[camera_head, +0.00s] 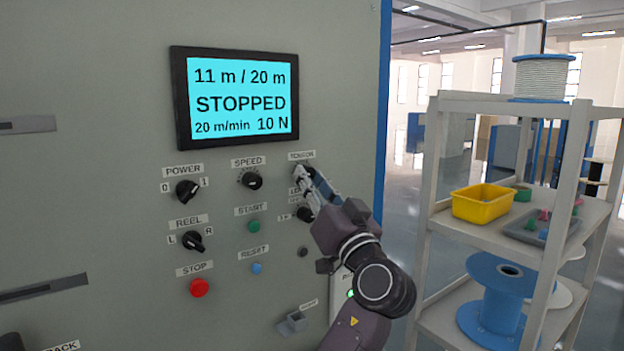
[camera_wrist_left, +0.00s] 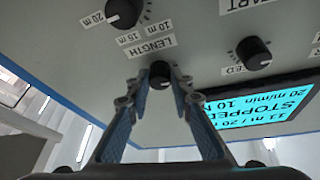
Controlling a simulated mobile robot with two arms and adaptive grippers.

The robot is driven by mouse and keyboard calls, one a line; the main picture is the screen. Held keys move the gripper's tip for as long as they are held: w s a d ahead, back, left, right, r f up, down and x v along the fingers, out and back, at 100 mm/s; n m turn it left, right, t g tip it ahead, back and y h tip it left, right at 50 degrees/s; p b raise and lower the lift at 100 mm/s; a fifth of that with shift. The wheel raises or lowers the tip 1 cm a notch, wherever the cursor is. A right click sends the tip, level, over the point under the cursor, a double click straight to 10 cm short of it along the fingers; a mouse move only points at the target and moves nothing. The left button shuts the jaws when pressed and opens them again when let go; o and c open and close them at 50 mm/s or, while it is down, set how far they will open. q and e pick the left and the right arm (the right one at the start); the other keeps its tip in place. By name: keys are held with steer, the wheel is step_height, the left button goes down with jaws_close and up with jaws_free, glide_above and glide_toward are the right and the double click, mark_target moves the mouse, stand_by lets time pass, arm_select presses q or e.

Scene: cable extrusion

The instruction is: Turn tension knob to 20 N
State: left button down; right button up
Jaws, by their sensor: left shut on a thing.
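My left gripper (camera_head: 305,176) reaches the control panel (camera_head: 110,105) just under the tension label (camera_head: 302,156). In the left wrist view the fingertips (camera_wrist_left: 160,78) are shut on the black tension knob (camera_wrist_left: 160,70), one on each side. In the head view the fingers mostly hide this knob. The screen (camera_head: 241,97) reads 11 m / 20 m, STOPPED, 20 m/min and 10 N. The knob's scale and pointer cannot be read. My right gripper is not in view.
The length knob (camera_head: 305,214) sits close below the gripper. The speed knob (camera_head: 252,181), green start button (camera_head: 254,226), blue reset button (camera_head: 257,268) and red stop button (camera_head: 199,288) lie to the left. A shelf (camera_head: 437,215) with a yellow bin (camera_head: 482,203) and spools stands at right.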

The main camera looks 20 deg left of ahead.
arm_select(q)
steer(key=m+h+p, duration=0.1)
steer(key=m+p, duration=0.3)
steer(key=m+h+p, duration=0.2)
steer(key=m+p, duration=0.2)
steer(key=r+m+h+p, duration=0.1)
steer(key=m+h+p, duration=0.1)
steer(key=p, duration=0.3)
steer(key=shift+s+a+r+m+t, duration=0.1)
steer(key=shift+m+t, duration=0.05)
steer(key=shift+m, duration=0.3)
steer(key=shift+s+a+m+t, duration=0.1)
steer(key=shift+m+t, duration=0.05)
steer(key=shift+m, duration=0.3)
steer(key=shift+f+m+h+p, duration=0.25)
steer(key=shift+m+p, duration=0.35)
steer(key=shift+p, duration=0.4)
